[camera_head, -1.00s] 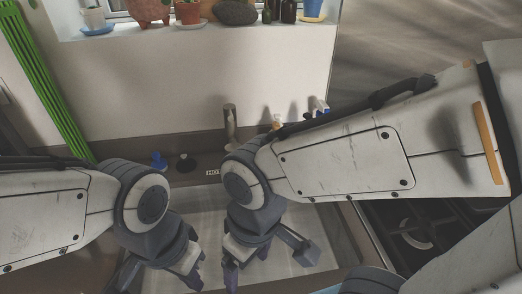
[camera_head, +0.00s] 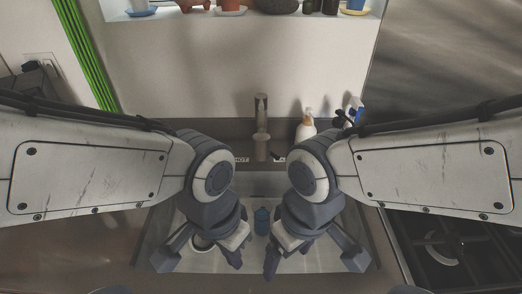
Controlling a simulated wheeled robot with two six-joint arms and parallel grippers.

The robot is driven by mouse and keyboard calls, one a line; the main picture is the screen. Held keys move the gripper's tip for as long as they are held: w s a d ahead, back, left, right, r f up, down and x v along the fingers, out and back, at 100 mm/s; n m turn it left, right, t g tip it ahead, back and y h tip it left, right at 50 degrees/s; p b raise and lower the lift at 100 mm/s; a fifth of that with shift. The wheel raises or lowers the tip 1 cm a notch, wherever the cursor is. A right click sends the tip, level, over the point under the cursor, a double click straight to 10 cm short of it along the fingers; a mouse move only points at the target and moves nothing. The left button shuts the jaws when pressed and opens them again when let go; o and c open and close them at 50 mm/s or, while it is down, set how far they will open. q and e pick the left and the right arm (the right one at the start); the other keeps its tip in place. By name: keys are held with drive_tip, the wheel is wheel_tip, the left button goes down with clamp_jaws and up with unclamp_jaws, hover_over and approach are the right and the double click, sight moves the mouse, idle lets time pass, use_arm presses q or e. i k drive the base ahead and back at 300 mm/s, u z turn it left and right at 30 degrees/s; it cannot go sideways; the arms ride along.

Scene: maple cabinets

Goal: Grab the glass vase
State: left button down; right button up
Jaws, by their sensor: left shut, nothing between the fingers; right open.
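I cannot pick out a glass vase for certain in the head view. A small blue vessel (camera_head: 262,221) stands in the sink between my two grippers; I cannot tell its material. My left gripper (camera_head: 236,259) is shut and empty over the sink, left of the blue vessel. My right gripper (camera_head: 272,263) is open over the sink, to its right, and its fingers are partly hidden by its own wrist. Neither gripper visibly touches the vessel.
The faucet (camera_head: 261,125) rises behind the sink (camera_head: 150,254). A white soap bottle (camera_head: 306,126) stands right of it. The stove (camera_head: 455,250) is at right.

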sight(262, 208)
drive_tip(key=k, duration=1.3)
drive_tip(key=u, duration=0.65)
drive_tip(key=i, duration=1.4)
drive_tip(key=z, duration=0.65)
